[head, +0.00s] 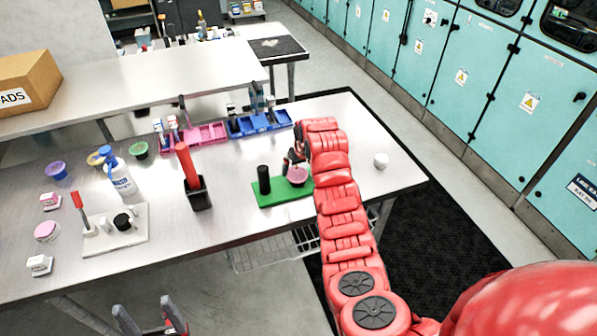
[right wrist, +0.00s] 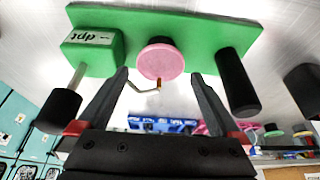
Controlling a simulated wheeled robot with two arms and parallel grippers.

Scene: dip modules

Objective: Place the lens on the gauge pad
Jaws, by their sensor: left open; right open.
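A green gauge base (head: 270,195) stands on the table, with a pink round pad (head: 298,175) and an upright black cylinder (head: 264,179). My right gripper (head: 293,157) is at this pad. In the right wrist view the pink disc (right wrist: 160,62) lies just beyond my open fingertips (right wrist: 160,78), with a thin bent gold-tipped rod between them. I see no separate lens in the fingers; I cannot tell whether a lens lies on the pad. My left gripper (head: 152,314) is open and empty, below the table's front edge.
A white base with a black disc (head: 122,222), a black holder with a red stick (head: 190,170) and a spray bottle (head: 119,175) stand to the left. Pink and blue bins (head: 259,123) line the back.

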